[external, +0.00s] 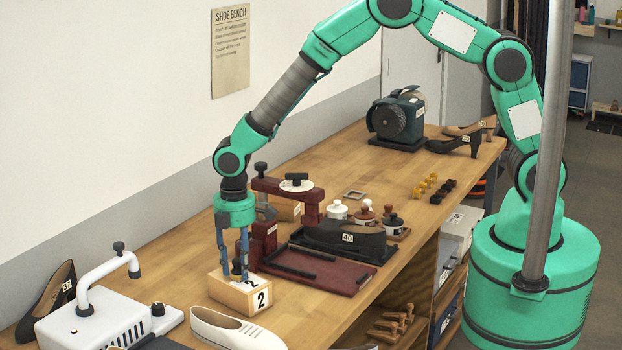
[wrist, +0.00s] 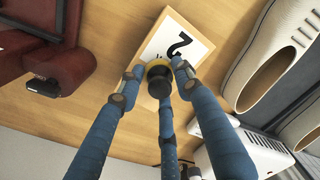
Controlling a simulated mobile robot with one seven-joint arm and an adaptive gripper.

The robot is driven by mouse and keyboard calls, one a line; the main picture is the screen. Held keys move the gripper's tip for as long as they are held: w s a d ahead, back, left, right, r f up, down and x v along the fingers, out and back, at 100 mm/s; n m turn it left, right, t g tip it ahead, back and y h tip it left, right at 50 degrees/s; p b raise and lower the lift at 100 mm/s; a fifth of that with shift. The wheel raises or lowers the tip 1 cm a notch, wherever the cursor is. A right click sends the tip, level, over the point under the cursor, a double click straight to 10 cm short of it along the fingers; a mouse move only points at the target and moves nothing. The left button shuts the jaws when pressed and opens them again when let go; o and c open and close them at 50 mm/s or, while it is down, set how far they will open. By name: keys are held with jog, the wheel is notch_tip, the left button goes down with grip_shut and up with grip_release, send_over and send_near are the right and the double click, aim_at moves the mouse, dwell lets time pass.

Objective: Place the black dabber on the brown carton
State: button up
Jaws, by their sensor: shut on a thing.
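My gripper (external: 237,274) has three blue fingers pointing down over the brown carton (external: 228,291), a light brown box marked "2" near the front of the bench. In the wrist view the fingertips (wrist: 157,77) are shut around a small dark thing with a yellow band, which looks like the black dabber (wrist: 158,83). The carton's white label (wrist: 180,41) lies just beyond it. The dabber is mostly hidden by the fingers in the external view. Whether it touches the carton's top, I cannot tell.
A white shoe (external: 235,328) lies close in front of the carton. A white machine (external: 105,322) stands to the left. A dark red press (external: 290,190) and a red tray (external: 322,272) stand close behind and to the right. Small bottles (external: 364,216) stand further back.

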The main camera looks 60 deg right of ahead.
aim_at(238, 259)
jog(key=shift+f, duration=0.2)
jog(key=o, duration=0.9)
jog(key=shift+r, duration=0.15)
notch_tip(238, 259, up, 12)
jog(key=shift+r, duration=0.1)
dwell(0.5)
